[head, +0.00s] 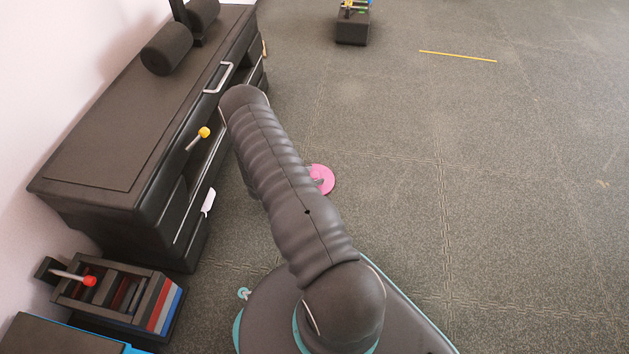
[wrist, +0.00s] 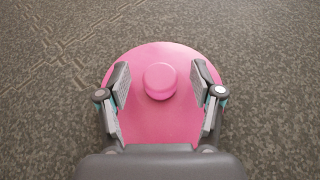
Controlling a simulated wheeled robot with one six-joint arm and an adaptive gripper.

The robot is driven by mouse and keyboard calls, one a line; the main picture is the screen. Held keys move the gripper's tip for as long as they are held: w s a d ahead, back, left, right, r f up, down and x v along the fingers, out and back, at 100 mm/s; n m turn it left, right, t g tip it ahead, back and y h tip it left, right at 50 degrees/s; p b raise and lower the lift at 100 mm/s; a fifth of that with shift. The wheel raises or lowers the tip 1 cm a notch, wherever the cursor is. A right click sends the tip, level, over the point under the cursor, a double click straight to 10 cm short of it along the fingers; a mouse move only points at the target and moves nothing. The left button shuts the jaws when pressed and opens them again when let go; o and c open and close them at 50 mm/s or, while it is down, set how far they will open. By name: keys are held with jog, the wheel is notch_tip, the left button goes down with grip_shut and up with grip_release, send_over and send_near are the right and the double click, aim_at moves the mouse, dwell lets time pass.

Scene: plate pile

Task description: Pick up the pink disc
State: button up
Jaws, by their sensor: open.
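The pink disc (wrist: 160,115) lies on the floor and fills the middle of the wrist view, with a raised round pink knob (wrist: 160,81) at its centre. My gripper (wrist: 160,84) is open, with one finger on each side of the knob and clear gaps between. I cannot tell how high the fingertips are above the disc. In the head view, the pink disc (head: 322,179) shows partly behind my arm, and my gripper is hidden there.
A dark cabinet (head: 115,130) with drawers and handles stands along the left wall. A small rack (head: 125,298) with coloured slats is at the lower left. A dark block (head: 352,28) stands far back. The carpeted floor to the right is clear, with a yellow strip (head: 458,56).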

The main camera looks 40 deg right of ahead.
jog(key=shift+d+f, duration=0.2)
jog(key=shift+d, duration=0.25)
grip_shut()
jog(key=shift+r, duration=0.1)
